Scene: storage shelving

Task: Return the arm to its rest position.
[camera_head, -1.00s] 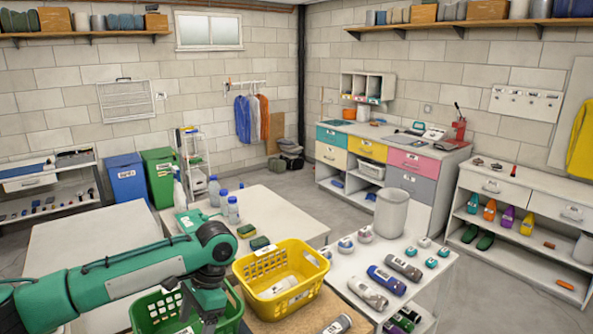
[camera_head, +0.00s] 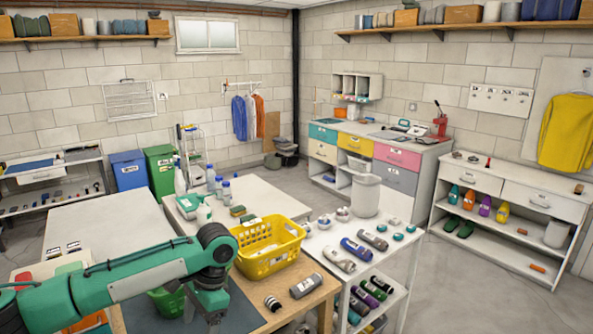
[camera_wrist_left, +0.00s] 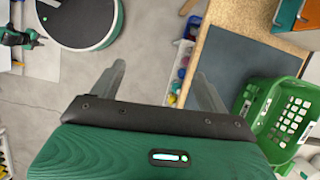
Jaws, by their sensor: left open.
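My left arm comes in from the left in the head view, green with dark joints. Its gripper (camera_head: 212,304) points down over the dark mat on the wooden worktop (camera_head: 308,309), partly hidden by the wrist. In the left wrist view the two fingers of the left gripper (camera_wrist_left: 158,88) stand wide apart with nothing between them, grey floor showing behind. A green basket (camera_wrist_left: 268,106) lies to the right of the fingers; it is mostly hidden by the arm in the head view. My right gripper is not recognizable in either view.
A yellow basket (camera_head: 272,254) stands on the worktop just right of the arm, close to the wrist. A grey can (camera_head: 306,286) lies in front of it. A white shelf unit (camera_head: 405,262) with bottles stands to the right. Grey floor (camera_head: 470,290) is free further right.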

